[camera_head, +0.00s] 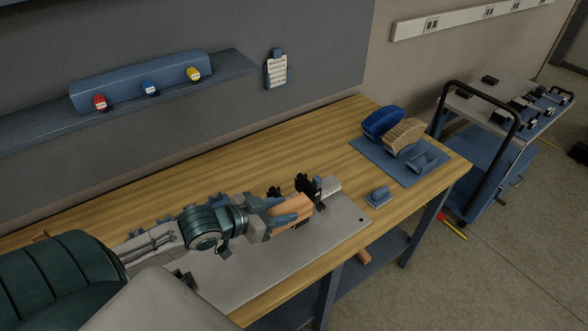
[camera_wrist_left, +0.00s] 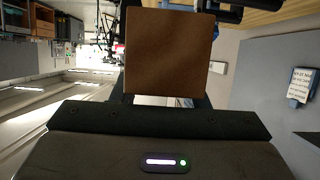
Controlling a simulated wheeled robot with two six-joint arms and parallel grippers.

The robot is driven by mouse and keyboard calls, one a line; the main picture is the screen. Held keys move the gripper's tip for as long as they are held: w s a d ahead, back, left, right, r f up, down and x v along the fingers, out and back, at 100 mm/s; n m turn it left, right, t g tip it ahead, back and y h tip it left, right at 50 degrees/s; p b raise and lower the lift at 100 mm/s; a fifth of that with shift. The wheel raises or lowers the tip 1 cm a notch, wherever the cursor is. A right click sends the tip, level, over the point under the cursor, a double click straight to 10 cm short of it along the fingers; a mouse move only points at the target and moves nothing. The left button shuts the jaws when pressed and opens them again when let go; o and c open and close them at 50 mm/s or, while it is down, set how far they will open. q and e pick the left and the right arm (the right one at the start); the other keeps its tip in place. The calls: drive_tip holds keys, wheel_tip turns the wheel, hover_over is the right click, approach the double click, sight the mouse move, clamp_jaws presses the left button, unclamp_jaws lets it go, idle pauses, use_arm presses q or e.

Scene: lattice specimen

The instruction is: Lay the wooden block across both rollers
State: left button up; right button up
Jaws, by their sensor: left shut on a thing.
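The wooden block (camera_head: 294,228) is orange-brown and sits in the jaws of my left gripper (camera_head: 288,214), over the grey plate on the bench. In the left wrist view the block (camera_wrist_left: 168,52) fills the upper middle as a flat brown face, held between the fingers. The left gripper is shut on it. Just beyond the gripper is a test fixture with black parts (camera_head: 307,186) and a pale grey end block (camera_head: 328,188). I cannot make out the two rollers; the arm and block cover part of the fixture. My right gripper is not in view.
The grey plate (camera_head: 243,283) lies along the bench's front edge. A small blue holder (camera_head: 379,196) and a blue mat (camera_head: 372,160) with blue and tan brushes stand to the right. A wall shelf (camera_head: 225,68) is behind. The wooden bench top (camera_head: 330,135) behind the fixture is clear.

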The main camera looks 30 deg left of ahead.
use_arm(q)
drive_tip(key=w+a+f+b, duration=0.2)
drive_tip(key=w+a+b, duration=0.1)
drive_tip(key=w+b, duration=0.2)
drive_tip(key=w+a+f+b, duration=0.2)
drive_tip(key=w+b, duration=0.3)
drive_tip(key=w, duration=0.4)
drive_tip(key=shift+w+a+f, duration=0.25)
drive_tip(key=shift+a+f, duration=0.15)
drive_tip(key=shift+a, duration=0.3)
drive_tip(key=shift+s+f+b, duration=0.1)
drive_tip(key=shift+f+b, duration=0.2)
drive_tip(key=o, duration=1)
drive_tip(key=shift+o, duration=0.2)
